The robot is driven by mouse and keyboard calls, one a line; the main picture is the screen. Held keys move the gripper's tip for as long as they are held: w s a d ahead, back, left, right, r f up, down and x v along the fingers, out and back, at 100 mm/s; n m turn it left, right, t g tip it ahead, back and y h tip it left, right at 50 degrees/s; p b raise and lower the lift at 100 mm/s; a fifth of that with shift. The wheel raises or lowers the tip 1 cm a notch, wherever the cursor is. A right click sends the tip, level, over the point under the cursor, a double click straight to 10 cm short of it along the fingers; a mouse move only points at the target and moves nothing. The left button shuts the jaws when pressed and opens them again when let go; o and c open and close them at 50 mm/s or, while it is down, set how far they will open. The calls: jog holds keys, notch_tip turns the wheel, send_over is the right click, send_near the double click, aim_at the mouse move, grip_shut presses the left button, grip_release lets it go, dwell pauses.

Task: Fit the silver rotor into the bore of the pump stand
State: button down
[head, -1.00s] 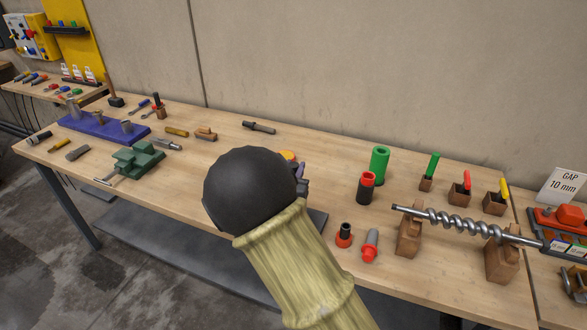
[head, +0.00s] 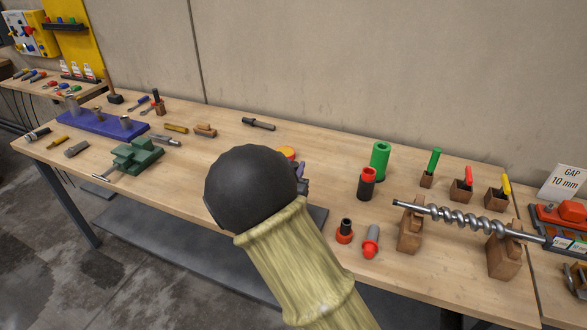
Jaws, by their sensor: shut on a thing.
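A silver rotor with a helical shaft (head: 455,218) lies across two wooden cradles (head: 410,232) on the right of the bench. I cannot tell which thing is the pump stand. An orange-topped thing (head: 288,153) with dark purple parts (head: 302,180) beside it shows in part behind my arm. My black arm joint and pale sleeve fill the lower middle and hide what lies behind them. My gripper is not visible, nor is anything in it.
A green tube (head: 380,160) and a black-and-red tube (head: 367,184) stand left of the rotor. Wooden blocks with coloured handles (head: 461,190) stand behind it. A green vise (head: 137,156) and a blue base with posts (head: 103,124) are at left. The bench's back middle is mostly clear.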

dwell(0.6)
jog(key=m+g+h+p, duration=0.2)
jog(key=m+h+p, duration=0.1)
jog(key=h, duration=0.1)
jog(key=shift+h, duration=0.4)
jog(key=shift+m+g+h+p, duration=0.5)
jog(key=shift+m+h+p, duration=0.1)
jog(key=shift+m+h, duration=0.2)
jog(key=shift+f+m+g+h, duration=0.15)
jog(key=shift+m+g+h, duration=0.15)
jog(key=shift+h, duration=0.1)
